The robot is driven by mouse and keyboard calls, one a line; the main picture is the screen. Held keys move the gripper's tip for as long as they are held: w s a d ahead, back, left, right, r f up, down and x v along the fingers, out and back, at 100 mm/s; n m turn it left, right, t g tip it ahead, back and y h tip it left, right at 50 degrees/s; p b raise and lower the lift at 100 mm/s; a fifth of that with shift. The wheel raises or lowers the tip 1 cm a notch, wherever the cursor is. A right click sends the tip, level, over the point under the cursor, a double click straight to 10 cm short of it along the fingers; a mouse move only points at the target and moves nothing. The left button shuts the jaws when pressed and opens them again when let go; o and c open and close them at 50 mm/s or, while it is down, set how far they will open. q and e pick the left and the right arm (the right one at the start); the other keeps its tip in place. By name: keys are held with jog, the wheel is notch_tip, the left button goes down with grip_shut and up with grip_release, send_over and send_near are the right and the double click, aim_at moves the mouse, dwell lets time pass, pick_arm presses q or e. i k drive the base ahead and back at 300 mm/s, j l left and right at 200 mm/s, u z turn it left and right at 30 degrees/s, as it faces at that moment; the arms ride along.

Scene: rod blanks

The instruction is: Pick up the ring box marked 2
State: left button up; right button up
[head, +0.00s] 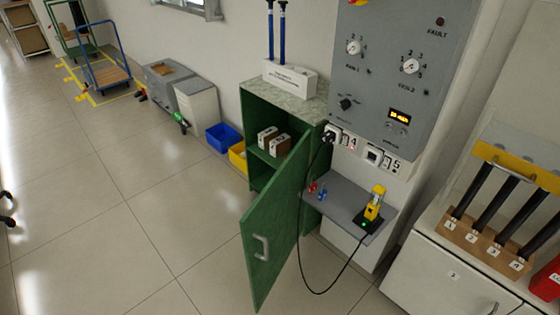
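One is the left box (264,139), the other the right box (278,147). Their fronts carry small dark marks too small to read, so I cannot tell which one is marked 2. The cabinet door (270,235) stands wide open toward me, with a pale handle. Neither of my grippers is in view.
A black cable hangs from the wall socket past the open door to a yellow device (374,203) on a grey shelf (343,206). Blue (222,138) and yellow bins stand left of the cabinet. A white cabinet (440,280) holds a rack of rods at right.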

aim_at(279, 145)
jog(key=k+z, duration=0.1)
jog(key=z, duration=0.75)
jog(key=k+l+z, duration=0.1)
jog(key=z, duration=0.3)
jog(key=k+l+z, duration=0.1)
jog(key=z, duration=0.3)
jog(key=j+z, duration=0.2)
jog(key=j, duration=1.25)
jog(key=k+j+z, duration=0.2)
jog(key=j, duration=1.25)
jog(key=i+j, duration=0.05)
jog(key=i, duration=0.05)
